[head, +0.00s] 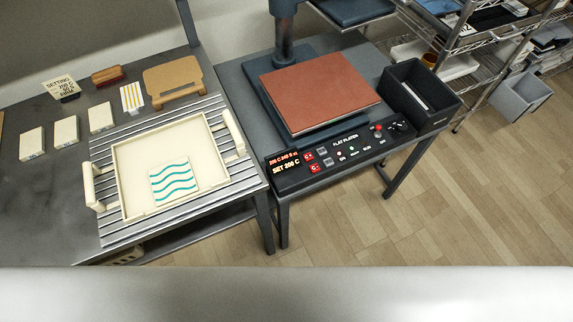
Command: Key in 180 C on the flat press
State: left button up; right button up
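The flat press stands on the right-hand table, with a reddish-brown pad (320,92) on its dark lower plate (290,130). Its black control panel (345,155) runs along the front edge. The red display (285,165) reads "SET 200 C" on its lower line; the upper line is small and seems to begin with "200 C". Red keys (314,168) and grey keys (328,165) sit beside the display. A label "FLAT PLATEN", small lights, a red knob (378,128) and black knobs are farther right. Neither of my grippers is in view.
A cream tray (118,170) with two handles holds a wave-patterned tile (174,182) on a slatted rack at left. A black bin (432,108) stands right of the press.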

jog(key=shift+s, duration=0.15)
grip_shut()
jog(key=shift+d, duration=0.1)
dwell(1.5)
